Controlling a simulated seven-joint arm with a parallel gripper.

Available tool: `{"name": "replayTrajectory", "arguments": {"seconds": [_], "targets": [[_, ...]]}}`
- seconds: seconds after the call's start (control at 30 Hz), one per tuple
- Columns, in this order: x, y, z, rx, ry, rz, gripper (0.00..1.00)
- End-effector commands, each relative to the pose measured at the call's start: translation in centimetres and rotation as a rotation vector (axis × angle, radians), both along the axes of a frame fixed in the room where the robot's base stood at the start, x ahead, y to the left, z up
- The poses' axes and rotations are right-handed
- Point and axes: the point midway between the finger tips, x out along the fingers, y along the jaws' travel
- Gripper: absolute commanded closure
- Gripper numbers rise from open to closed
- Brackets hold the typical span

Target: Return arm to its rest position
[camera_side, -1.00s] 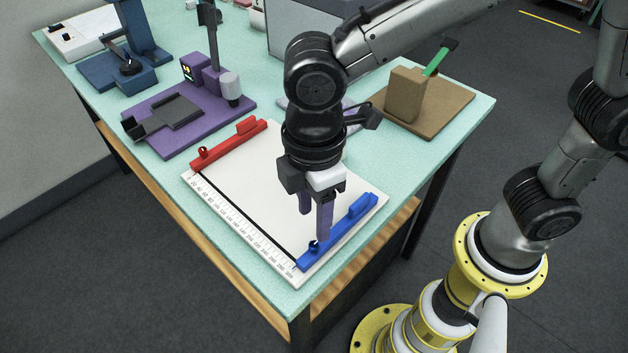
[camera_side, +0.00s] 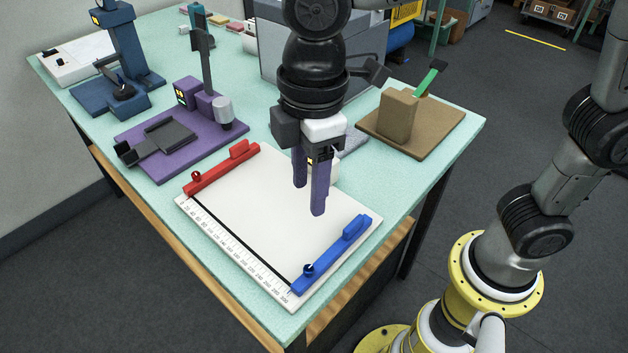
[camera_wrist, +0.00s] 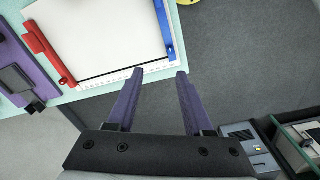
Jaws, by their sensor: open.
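My gripper (camera_side: 309,198) hangs above the white board in the side view, its two purple fingers pointing down, apart and with nothing between them. It also shows open and empty in the wrist view (camera_wrist: 159,76). The white board (camera_side: 262,213) lies on the table with a ruler scale and a black line along its front edge. A red clamp bar (camera_side: 220,170) sits on its left side and a blue clamp bar (camera_side: 332,254) on its right side. The fingertips are above the board, apart from the blue bar.
The light green table (camera_side: 440,150) also carries a purple fixture (camera_side: 180,150), a blue fixture (camera_side: 125,60) and a brown block (camera_side: 397,115) with a green handle on a brown base. A grey box (camera_side: 275,55) stands behind my gripper.

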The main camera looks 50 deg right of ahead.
Motion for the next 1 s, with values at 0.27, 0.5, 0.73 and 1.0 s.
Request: {"name": "replayTrajectory", "arguments": {"seconds": [0.27, 0.5, 0.73, 1.0], "targets": [[-1.0, -14.0, 4.5, 0.117, -0.176, -0.439, 0.48], [-6.9, -21.8, 2.5, 0.207, -0.346, -0.899, 0.48], [-9.4, -23.0, -1.0, 0.264, -0.388, -1.114, 0.48], [-9.0, -23.0, -1.2, 0.289, -0.392, -1.176, 0.48]]}}
